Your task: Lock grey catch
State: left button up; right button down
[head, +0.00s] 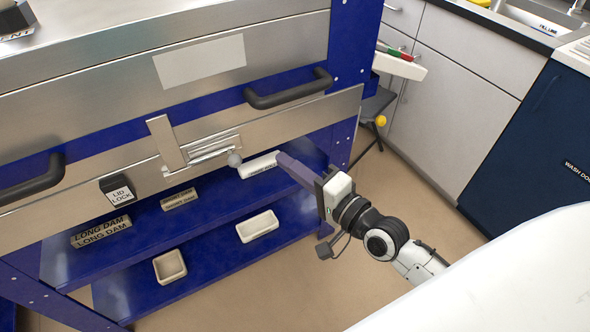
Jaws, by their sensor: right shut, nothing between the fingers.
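The grey catch (212,150) is on the steel front of the kiln, a metal bolt on a mounting plate with a round grey knob (235,159) at its right end. An upright metal strip (166,142) stands at its left end. My right gripper (282,158) comes in from the right with its fingers shut and empty. Its tips appear a little to the right of the knob, with a visible gap in the picture; the depth between them is hard to judge. My left gripper is not in view.
A dark "LID LOCK" block (118,190) sits on the front, left of the catch. Black handles (290,90) stick out on both sides. Blue shelves below hold labelled blocks and pale trays (257,226). Open floor (330,275) lies right of the shelves.

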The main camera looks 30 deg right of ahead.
jog(key=w+a, duration=0.5)
jog(key=shift+a+f, duration=0.2)
jog(key=shift+f, duration=0.25)
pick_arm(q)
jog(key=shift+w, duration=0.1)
